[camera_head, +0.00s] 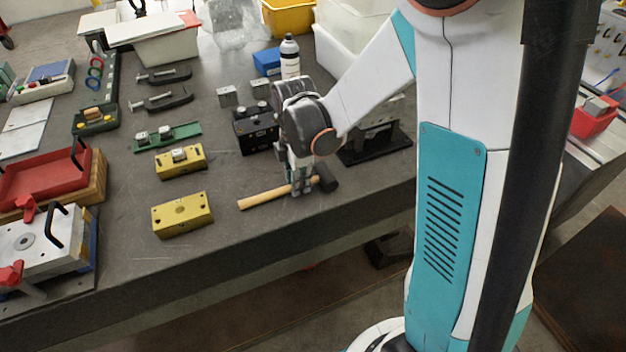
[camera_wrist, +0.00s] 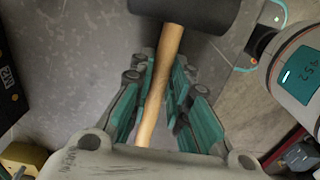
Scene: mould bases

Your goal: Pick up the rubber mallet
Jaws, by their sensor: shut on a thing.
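The rubber mallet lies near the front edge of the dark workbench, with its wooden handle (camera_head: 262,197) pointing left and its black head (camera_head: 325,178) at the right. My gripper (camera_head: 301,188) reaches down over it and is shut on the handle close to the head. In the wrist view the handle (camera_wrist: 160,85) runs between the teal finger pads of my gripper (camera_wrist: 160,100), and the black head (camera_wrist: 185,12) is at the top edge. I cannot tell whether the mallet is clear of the bench top.
Yellow blocks (camera_head: 182,216) stand left of the mallet. A black block (camera_head: 256,135) is behind it, and a black-based fixture (camera_head: 375,147) is behind right. A spray can (camera_head: 289,58) stands farther back. The bench's front edge (camera_head: 250,246) is close. Bare bench lies around the handle's end.

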